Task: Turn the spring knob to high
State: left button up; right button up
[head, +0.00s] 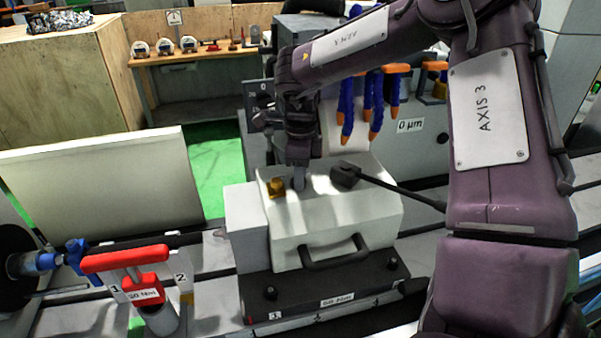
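The light grey housing (340,215) stands on a dark base in the middle of the head view. My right arm comes in from the upper right, and my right gripper (298,183) points down at the top of this housing, near its left end. A small brass-coloured piece (275,187) sits on the housing top just left of the fingertips. No part is clearly readable as the spring knob; it may be hidden by the gripper or be a small part beside it. The fingers look close together, but what is between them is hidden. My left gripper is not in view.
A black block with a long lever (400,189) lies just right of the fingertips. A black handle (334,252) is on the housing front. A red-handled device (125,258) stands at left. Blue, orange-tipped nozzles (347,112) hang behind. A workbench (210,54) stands at the back.

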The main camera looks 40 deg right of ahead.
jog(key=shift+c, duration=1.4)
jog(key=shift+f+m+b, duration=0.15)
jog(key=shift+m+b, duration=0.35)
jog(key=m+b, duration=0.1)
jog(key=m, duration=0.1)
jog(key=shift+m, duration=0.3)
jog(key=shift+a+m+b, duration=0.1)
jog(key=shift+m+b, duration=0.4)
jog(key=shift+m, duration=0.4)
jog(key=shift+s, duration=0.1)
